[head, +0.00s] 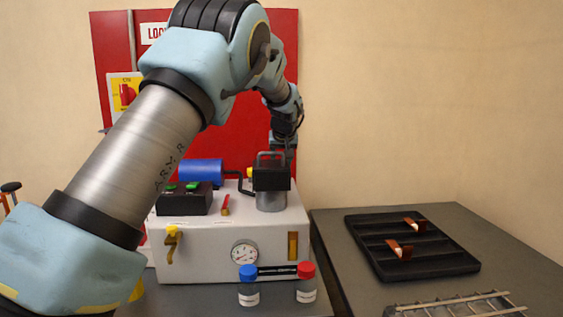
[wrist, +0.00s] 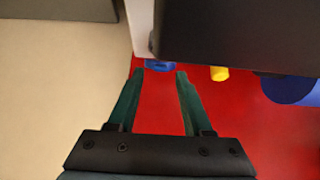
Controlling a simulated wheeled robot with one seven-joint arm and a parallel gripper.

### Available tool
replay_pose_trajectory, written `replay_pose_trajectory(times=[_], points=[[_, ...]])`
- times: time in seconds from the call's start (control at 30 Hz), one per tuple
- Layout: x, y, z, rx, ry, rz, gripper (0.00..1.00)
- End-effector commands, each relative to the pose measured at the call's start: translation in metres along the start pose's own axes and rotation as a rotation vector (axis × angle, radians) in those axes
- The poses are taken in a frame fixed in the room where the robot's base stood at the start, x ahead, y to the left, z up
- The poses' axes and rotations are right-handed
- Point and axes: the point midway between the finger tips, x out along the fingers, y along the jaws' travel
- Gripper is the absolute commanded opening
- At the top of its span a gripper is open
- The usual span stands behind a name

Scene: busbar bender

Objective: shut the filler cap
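No part is clearly readable as the filler cap. A small blue piece (wrist: 158,64) shows in the wrist view between and just beyond my fingertips, partly hidden by a dark block; I cannot tell if it is the cap. A small yellow piece (wrist: 219,73) is to its right, outside the fingers; a yellow bit also shows beside the blue cylinder in the head view (head: 249,172). My gripper (wrist: 160,72) is open with nothing visible between its fingers. In the head view it is behind the black bender head (head: 271,178), its fingertips hidden.
The white machine (head: 200,245) stands before a red board (head: 230,120), with a blue cylinder (head: 201,171) on top. Blue-capped (head: 248,285) and red-capped (head: 306,283) bottles stand in front. A black tray (head: 430,264) and a metal rack (head: 460,306) lie right.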

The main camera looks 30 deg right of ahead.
Motion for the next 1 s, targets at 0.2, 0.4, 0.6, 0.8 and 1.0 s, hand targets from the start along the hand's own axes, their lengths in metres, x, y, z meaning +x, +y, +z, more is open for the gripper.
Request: replay_pose_trajectory(times=[0.2,0.4,0.6,0.8,1.0], points=[[-0.002,0.000,-0.002,0.000,0.004,0.001,0.50],[-0.020,0.001,-0.002,-0.001,0.006,0.003,0.50],[-0.059,0.001,-0.001,0.000,0.007,0.004,0.50],[-0.093,0.000,0.000,0.000,0.004,0.003,0.50],[-0.108,0.000,0.000,0.000,0.003,0.001,0.50]])
